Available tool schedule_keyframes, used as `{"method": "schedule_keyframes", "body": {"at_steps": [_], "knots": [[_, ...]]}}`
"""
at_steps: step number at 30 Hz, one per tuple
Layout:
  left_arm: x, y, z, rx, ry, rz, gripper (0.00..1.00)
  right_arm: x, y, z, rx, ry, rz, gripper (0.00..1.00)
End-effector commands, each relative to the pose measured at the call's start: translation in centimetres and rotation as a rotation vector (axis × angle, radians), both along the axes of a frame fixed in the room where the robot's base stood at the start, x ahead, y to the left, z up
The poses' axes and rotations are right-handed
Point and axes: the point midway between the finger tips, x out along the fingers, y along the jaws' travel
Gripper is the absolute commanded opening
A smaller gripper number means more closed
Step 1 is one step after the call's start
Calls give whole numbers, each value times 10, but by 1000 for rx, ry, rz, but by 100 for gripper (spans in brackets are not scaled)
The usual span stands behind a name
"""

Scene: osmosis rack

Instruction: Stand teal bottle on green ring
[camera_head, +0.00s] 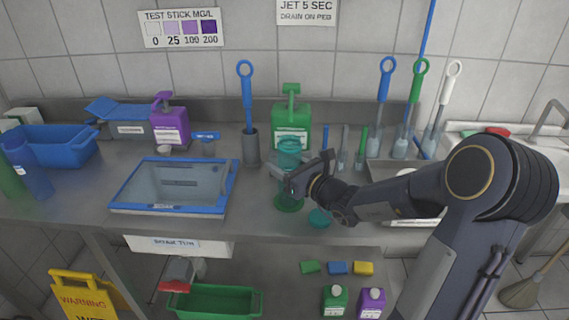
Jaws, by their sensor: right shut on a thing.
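The teal bottle (289,154) is see-through and stands about upright near the middle of the steel bench. My right gripper (288,178) is shut around the bottle's middle, coming in from the right. The gripper's fingers hide part of the bottle. The green ring (288,204) lies on the bench directly below the bottle in the picture. The bottle's lower end overlaps the ring in view; I cannot tell whether it touches it. My left gripper is not in view.
A round teal piece (320,217) lies right of the ring near the bench edge. A green jug (291,125) stands close behind the bottle. A grey holder with a blue brush (250,147) and a blue-framed tray (172,185) are to the left. Brushes stand behind my right arm.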

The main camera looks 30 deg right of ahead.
Motion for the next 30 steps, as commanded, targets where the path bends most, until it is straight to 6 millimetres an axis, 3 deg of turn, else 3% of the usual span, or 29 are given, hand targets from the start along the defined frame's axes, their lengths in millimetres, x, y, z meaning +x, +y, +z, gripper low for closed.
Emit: {"method": "schedule_keyframes", "body": {"at_steps": [12,13,18,24,28,30], "knots": [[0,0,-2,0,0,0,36,0,0,-1,0,0,0,32],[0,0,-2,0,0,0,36,0,0,-1,0,0,0,58],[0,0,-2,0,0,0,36,0,0,-2,0,0,0,79],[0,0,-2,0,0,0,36,0,0,-2,0,0,0,81],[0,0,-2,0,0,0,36,0,0,-2,0,0,0,98],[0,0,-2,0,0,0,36,0,0,-2,0,0,0,100]]}}
